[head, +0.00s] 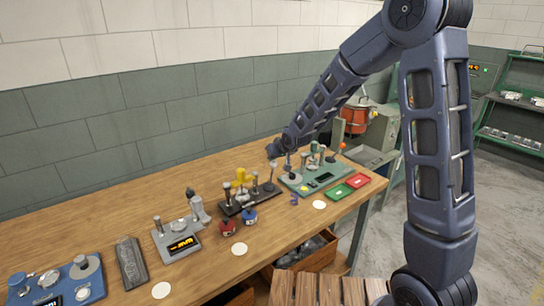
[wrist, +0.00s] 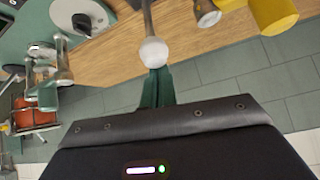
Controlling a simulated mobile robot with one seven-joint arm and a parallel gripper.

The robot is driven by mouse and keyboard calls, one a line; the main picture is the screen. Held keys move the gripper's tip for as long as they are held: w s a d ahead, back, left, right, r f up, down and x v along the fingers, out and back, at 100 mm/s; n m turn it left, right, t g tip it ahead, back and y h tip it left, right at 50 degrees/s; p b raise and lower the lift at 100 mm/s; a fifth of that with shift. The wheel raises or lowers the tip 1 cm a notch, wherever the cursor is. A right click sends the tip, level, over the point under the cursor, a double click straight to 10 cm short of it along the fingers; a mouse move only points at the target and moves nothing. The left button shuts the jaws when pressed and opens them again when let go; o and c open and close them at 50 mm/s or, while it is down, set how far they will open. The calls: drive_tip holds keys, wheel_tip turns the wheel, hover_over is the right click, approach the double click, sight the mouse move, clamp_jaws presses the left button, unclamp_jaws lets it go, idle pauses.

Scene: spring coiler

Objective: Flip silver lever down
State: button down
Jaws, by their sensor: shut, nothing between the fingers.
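The silver lever (head: 271,170) stands roughly upright at the right end of the dark base with yellow parts in the head view. In the wrist view, its pale round knob (wrist: 153,52) and thin stem reach in from the top edge. My gripper (wrist: 156,75) has its green fingers together and empty, with the tips right at the knob. I cannot tell whether they touch it. In the head view my gripper (head: 274,151) is just above the lever, its fingers too small to make out.
Close to the right stands the green machine (head: 310,178) with several posts, beside green (head: 340,192) and red (head: 357,181) trays. A yellow part (wrist: 274,13) and another silver knob (wrist: 207,14) are near. The grey machine (head: 177,238) and blue machine (head: 62,283) are farther left.

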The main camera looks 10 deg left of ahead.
drive_tip(key=shift+s+d+f+t+y, duration=0.1)
drive_tip(key=shift+s+d+t+y, duration=0.15)
drive_tip(key=shift+d+t+y, duration=0.05)
drive_tip(key=shift+s+d+f, duration=0.3)
drive_tip(key=shift+s+d, duration=0.4)
drive_tip(key=shift+s+d+f, duration=0.65)
drive_tip(key=shift+s+d, duration=0.1)
drive_tip(key=shift+s, duration=0.1)
wheel_tip(320, 180, up, 3)
drive_tip(key=w+a, duration=0.2)
drive_tip(key=w, duration=0.1)
drive_tip(key=d+f+v, duration=0.1)
drive_tip(key=v, duration=0.9)
drive_tip(key=shift+s+f, duration=0.2)
drive_tip(key=shift+s, duration=0.15)
